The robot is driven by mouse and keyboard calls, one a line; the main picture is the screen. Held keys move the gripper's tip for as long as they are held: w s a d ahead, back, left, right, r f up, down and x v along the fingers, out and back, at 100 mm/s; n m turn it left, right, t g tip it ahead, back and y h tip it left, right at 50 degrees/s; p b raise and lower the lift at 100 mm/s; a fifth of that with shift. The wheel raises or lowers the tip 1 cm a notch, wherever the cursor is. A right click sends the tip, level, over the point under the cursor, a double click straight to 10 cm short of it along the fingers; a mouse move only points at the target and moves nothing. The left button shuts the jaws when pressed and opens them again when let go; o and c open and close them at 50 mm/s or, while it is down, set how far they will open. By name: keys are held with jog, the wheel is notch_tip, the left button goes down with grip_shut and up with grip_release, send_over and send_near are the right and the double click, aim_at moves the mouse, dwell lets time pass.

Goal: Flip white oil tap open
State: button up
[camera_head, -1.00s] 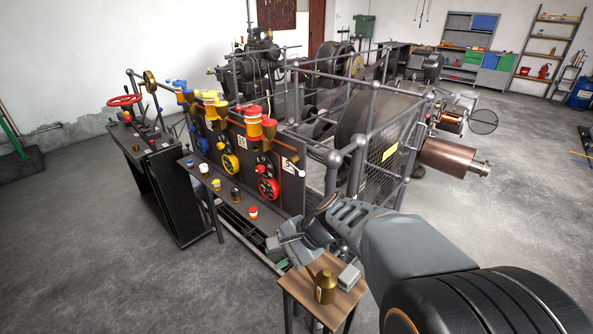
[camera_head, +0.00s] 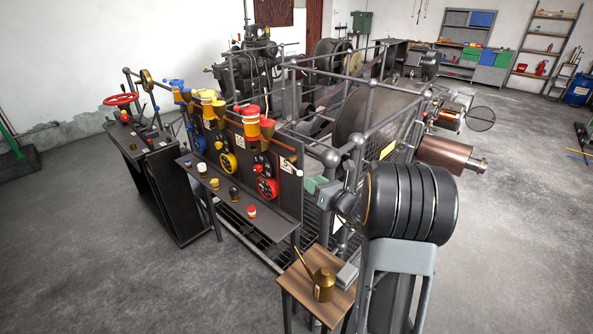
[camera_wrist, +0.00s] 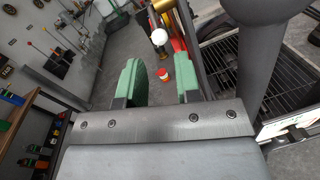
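The white oil tap shows as a small white knob (camera_head: 299,173) at the right end of the copper pipe on the dark panel (camera_head: 285,205). In the wrist view its white ball (camera_wrist: 159,37) lies ahead of my gripper (camera_wrist: 158,82), between and beyond the fingertips. The green fingers stand apart with an empty gap. In the head view my gripper (camera_head: 317,187) is just right of and below the white knob and apart from it. My wrist hides part of the machine behind it.
A wooden stand (camera_head: 289,287) with a brass oil can (camera_head: 324,285) is below my arm. Pipe railings (camera_head: 367,118) run close behind the gripper. A shelf with a red-and-white pot (camera_head: 252,211) lies in front of the panel. Open floor is at left.

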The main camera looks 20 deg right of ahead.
aim_at(297, 171)
jog(key=p+x, duration=0.1)
jog(key=x, duration=0.7)
jog(key=shift+w+a, duration=0.1)
jog(key=shift+w, duration=0.25)
jog(key=shift+c, duration=0.2)
grip_shut()
jog(key=shift+s+r+g+p, duration=0.1)
jog(key=shift+r+g+p, duration=0.5)
jog(key=shift+p, duration=0.5)
jog(key=shift+r+g+h+p, duration=0.25)
jog(key=shift+g+h+p, duration=0.05)
jog(key=shift+p, duration=0.3)
jog(key=shift+g+h+p, duration=0.3)
jog(key=shift+g+p, duration=0.3)
jog(key=shift+f, duration=0.2)
